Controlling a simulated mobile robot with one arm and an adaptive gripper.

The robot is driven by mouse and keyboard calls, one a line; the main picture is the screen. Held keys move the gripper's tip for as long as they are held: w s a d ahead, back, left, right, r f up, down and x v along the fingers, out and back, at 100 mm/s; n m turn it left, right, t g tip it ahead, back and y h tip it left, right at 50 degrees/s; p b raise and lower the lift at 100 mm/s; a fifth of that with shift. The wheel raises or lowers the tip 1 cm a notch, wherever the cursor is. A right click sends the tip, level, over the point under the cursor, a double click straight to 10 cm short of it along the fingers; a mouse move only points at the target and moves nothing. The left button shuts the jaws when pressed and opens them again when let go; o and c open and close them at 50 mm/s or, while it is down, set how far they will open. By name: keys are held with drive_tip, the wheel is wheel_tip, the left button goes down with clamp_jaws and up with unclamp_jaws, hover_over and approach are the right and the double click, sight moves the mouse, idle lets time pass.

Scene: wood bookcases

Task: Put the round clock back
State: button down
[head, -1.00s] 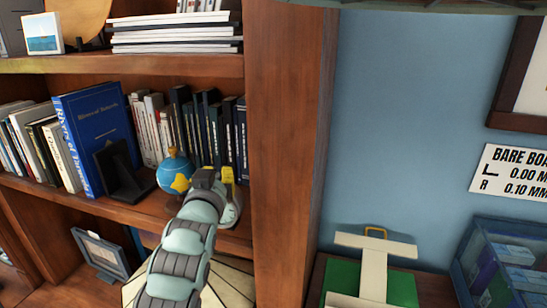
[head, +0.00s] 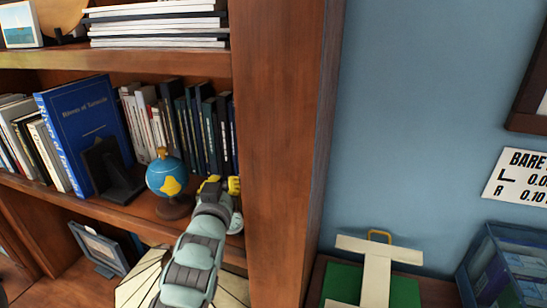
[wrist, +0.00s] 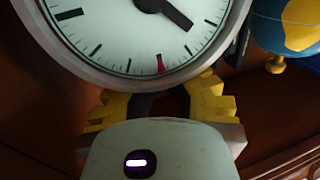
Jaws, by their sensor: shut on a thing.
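The round clock (wrist: 125,35) has a pale face, dark marks and hands, one red mark and a grey rim. It fills the top of the wrist view, and its upper part is cut off. My gripper (wrist: 158,102) has its yellow fingers shut on the clock's near rim. In the head view my gripper (head: 220,187) is at the right end of the middle shelf, close to the upright panel. My wrist hides most of the clock there.
A blue and yellow globe (head: 166,177) stands just left of my gripper. A row of books (head: 190,125) is behind, and a black bookend (head: 112,170) is further left. The bookcase's side panel (head: 285,150) is close on the right.

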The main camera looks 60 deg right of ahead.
drive_tip(key=c, duration=1.1)
unclamp_jaws()
drive_tip(key=shift+c, duration=0.2)
drive_tip(key=shift+f, duration=0.1)
drive_tip(key=shift+r, duration=0.2)
drive_tip(key=shift+s+a+f+b, duration=0.25)
drive_tip(key=shift+a+b, duration=0.25)
drive_tip(key=shift+b, duration=0.1)
drive_tip(key=v, duration=1.1)
drive_tip(key=shift+r, duration=0.2)
